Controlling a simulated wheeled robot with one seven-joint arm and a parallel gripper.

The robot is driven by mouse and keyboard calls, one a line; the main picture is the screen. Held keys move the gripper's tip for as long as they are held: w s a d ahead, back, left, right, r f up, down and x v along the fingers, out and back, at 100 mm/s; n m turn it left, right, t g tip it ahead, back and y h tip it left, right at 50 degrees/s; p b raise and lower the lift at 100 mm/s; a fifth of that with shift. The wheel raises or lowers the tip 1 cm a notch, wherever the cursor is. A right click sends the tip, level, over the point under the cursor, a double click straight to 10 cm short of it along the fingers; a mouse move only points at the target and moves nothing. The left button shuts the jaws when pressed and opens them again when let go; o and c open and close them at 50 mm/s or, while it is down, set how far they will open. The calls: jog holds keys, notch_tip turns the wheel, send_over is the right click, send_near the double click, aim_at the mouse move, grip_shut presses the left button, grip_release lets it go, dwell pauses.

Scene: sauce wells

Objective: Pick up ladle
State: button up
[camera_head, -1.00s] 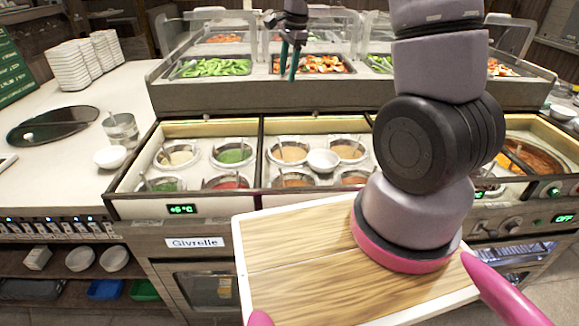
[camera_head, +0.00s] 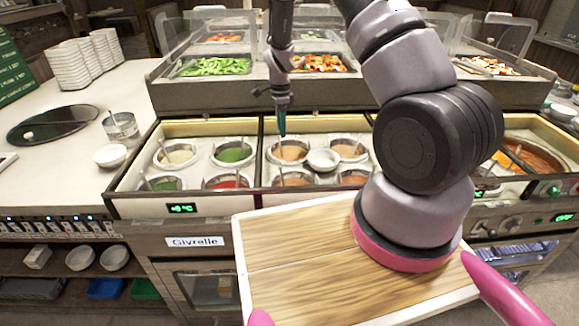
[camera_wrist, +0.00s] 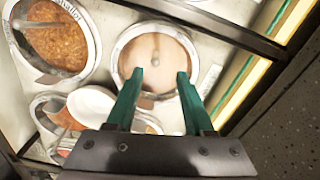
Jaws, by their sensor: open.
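My gripper (camera_head: 282,122) points down just above a round well of tan sauce (camera_head: 291,152) in the head view. In the wrist view its two green fingers (camera_wrist: 160,75) are apart, with the tan sauce well (camera_wrist: 143,48) beyond and between them. A thin ladle handle seems to stand in that well between the fingers, but it is hard to make out. Nothing is visibly held. Another ladle (camera_wrist: 38,36) with a grey handle rests in the orange-brown sauce well at upper left in the wrist view. Several other wells also hold ladles.
A white bowl (camera_head: 323,161) sits among the wells, close to my gripper; it also shows in the wrist view (camera_wrist: 92,106). The raised vegetable counter (camera_head: 215,95) stands behind the wells.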

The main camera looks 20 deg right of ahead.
aim_at(280, 147)
jog(key=f, duration=0.4)
jog(key=shift+s+a+f, duration=0.15)
jog(key=shift+s+a, duration=0.25)
jog(key=shift+f, duration=0.45)
grip_shut()
